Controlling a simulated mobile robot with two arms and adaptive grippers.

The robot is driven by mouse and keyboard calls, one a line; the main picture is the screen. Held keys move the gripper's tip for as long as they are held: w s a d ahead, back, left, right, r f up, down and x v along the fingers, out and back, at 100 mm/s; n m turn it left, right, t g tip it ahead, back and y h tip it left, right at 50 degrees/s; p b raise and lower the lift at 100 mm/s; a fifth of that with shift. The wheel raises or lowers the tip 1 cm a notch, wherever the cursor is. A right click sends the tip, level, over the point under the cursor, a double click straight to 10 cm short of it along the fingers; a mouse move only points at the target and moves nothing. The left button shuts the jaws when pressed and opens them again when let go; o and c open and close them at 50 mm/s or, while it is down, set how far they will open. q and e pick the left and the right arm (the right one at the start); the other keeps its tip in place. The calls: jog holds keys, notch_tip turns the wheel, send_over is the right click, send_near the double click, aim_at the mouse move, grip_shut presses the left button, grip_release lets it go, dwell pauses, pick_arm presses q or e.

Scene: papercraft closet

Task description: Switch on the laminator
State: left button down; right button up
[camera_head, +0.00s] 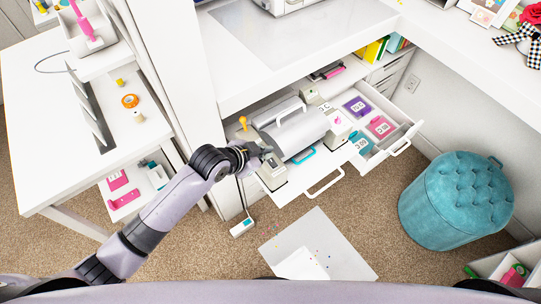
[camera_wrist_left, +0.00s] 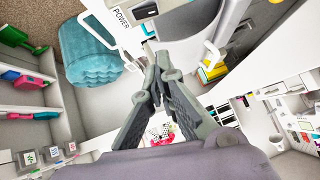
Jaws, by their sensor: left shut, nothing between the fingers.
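The laminator appears to be the machine with a rounded grey cover and a carry handle (camera_head: 300,130), on a pulled-out white shelf in the head view. In the head view the gripper (camera_head: 252,160) is at the machine's left end, partly hidden by my arm. My right gripper is not in view.
A white drawer with purple and pink packs (camera_head: 381,127) is open right of the machine. A teal tufted stool (camera_head: 456,200) stands on the carpet at right. A white table (camera_head: 50,120) stands at left. A white sheet (camera_head: 325,243) lies on the floor.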

aim_at(271, 164)
pick_arm(q)
jog(key=x, duration=0.4)
jog(key=shift+w+d+f, duration=0.2)
jog(key=shift+w+d, duration=0.05)
jog(key=shift+w+a+f+p, duration=0.1)
jog(key=shift+a+f+p, duration=0.1)
jog(key=shift+f, duration=0.4)
jog(key=shift+a+f+p, duration=0.1)
jog(key=shift+f+p, duration=0.1)
jog(key=shift+f, duration=0.4)
jog(key=shift+w+a+f, duration=0.1)
jog(key=shift+w+f, duration=0.05)
jog(key=shift+f, duration=0.55)
